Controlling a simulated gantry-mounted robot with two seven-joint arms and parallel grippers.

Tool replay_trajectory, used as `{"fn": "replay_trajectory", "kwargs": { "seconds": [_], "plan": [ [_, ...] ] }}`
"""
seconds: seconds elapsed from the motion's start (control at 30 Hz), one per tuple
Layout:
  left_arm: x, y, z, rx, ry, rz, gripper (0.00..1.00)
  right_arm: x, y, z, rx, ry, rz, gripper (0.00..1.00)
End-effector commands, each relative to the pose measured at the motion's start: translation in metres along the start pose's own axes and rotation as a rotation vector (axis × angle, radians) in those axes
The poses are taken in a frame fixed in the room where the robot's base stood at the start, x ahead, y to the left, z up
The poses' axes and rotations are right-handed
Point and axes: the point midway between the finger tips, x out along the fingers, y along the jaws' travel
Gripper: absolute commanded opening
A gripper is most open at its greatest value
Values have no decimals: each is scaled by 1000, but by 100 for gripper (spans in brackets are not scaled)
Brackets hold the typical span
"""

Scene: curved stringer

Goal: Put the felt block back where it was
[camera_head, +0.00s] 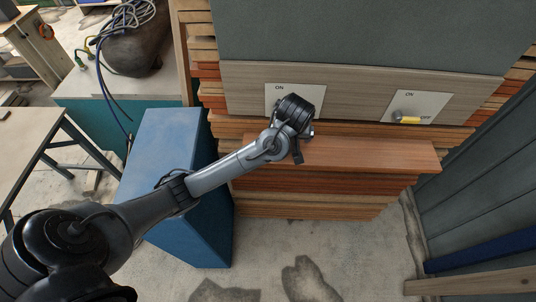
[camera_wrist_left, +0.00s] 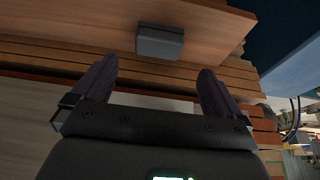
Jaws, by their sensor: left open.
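A small dark grey block (camera_wrist_left: 160,42), which looks like the felt block, shows in the left wrist view against the wooden ledge (camera_wrist_left: 215,22). It is ahead of my left gripper (camera_wrist_left: 155,80), roughly between the two finger directions and apart from the fingertips. The fingers are spread with nothing between them. In the head view my left arm reaches up from the lower left, and my left gripper (camera_head: 298,155) is over the ledge (camera_head: 365,154), below the left switch plate. I cannot make out the block in the head view; my wrist may hide it. My right gripper is not in view.
A wooden panel carries a left plate (camera_head: 313,94) marked ON, partly covered by my wrist, and a right plate (camera_head: 422,107) with a yellow-tipped switch (camera_head: 408,120). A blue box (camera_head: 172,180) stands under my left arm. The ledge's right part is clear.

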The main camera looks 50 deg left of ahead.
Motion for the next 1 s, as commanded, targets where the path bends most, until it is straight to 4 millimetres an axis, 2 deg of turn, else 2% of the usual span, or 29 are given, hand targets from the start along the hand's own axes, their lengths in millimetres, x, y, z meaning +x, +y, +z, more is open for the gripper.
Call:
{"fn": "replay_trajectory", "kwargs": {
  "seconds": [0.13, 0.23, 0.47, 0.6, 0.7, 0.83, 1.0],
  "plan": [
    [6, -1, 18, 55, -12, 8, 100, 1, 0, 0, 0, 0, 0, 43],
    [18, -5, 48, 147, -28, 26, 100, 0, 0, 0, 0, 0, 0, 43],
    [41, -29, 150, 461, -71, 121, 100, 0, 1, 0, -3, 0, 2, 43],
    [40, -53, 207, 630, -82, 191, 100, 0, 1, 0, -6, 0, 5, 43],
    [34, -70, 237, 725, -81, 231, 100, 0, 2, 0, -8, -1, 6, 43],
    [25, -89, 264, 814, -77, 266, 100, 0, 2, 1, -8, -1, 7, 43],
    [17, -102, 280, 875, -67, 289, 100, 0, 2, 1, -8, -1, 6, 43]
  ]
}}
